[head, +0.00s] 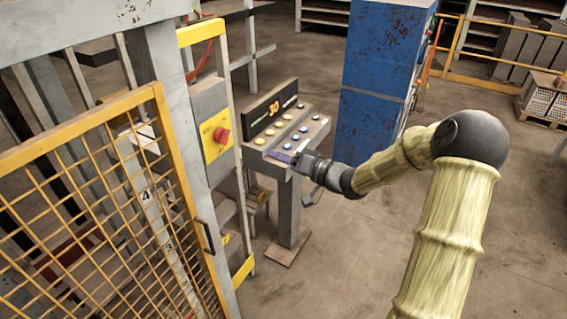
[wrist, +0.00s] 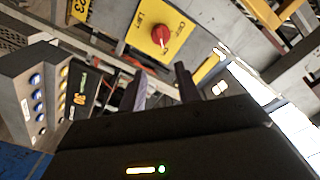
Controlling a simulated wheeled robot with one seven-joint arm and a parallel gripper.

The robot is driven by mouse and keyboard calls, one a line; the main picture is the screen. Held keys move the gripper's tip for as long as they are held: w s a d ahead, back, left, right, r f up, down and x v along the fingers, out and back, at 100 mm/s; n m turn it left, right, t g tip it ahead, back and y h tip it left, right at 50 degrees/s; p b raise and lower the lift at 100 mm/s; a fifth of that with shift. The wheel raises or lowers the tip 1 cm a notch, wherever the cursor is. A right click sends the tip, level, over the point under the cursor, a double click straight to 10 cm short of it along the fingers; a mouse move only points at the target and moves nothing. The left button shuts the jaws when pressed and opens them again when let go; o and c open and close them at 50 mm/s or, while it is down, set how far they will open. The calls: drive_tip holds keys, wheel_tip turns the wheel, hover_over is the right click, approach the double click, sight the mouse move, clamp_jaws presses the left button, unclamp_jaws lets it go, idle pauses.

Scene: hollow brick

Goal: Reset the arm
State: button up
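My arm, in a yellowish sleeve, reaches from the lower right of the head view toward a grey control console (head: 277,157). My gripper (head: 297,157) is at the console's near right edge, in front of its button panel; whether it touches cannot be told. In the wrist view my gripper (wrist: 162,78) shows two fingers standing apart with nothing between them. The console (wrist: 18,85) lies to the left there, with blue and yellow buttons and a tilted display.
A yellow box with a red rotary switch (head: 221,135) is on the frame left of the console; the switch also shows in the wrist view (wrist: 160,36). A yellow mesh gate (head: 75,215) fills the left. A blue cabinet (head: 375,90) stands behind. Floor at lower centre is clear.

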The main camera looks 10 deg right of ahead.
drive_tip(key=shift+s+d, duration=0.25)
drive_tip(key=s+d+f+g+h, duration=0.2)
drive_tip(key=s+d+f+h, duration=0.35)
drive_tip(key=h, duration=0.55)
drive_tip(key=s+f+g+h, duration=0.1)
drive_tip(key=s+g, duration=0.2)
drive_tip(key=s, duration=0.7)
drive_tip(key=s+f+m+g+h, duration=0.1)
drive_tip(key=s+f+g+h, duration=0.1)
drive_tip(key=s, duration=0.8)
drive_tip(key=shift+s+d+f+g+b, duration=0.2)
drive_tip(key=shift+d+g+b, duration=0.15)
drive_tip(key=shift+g, duration=0.35)
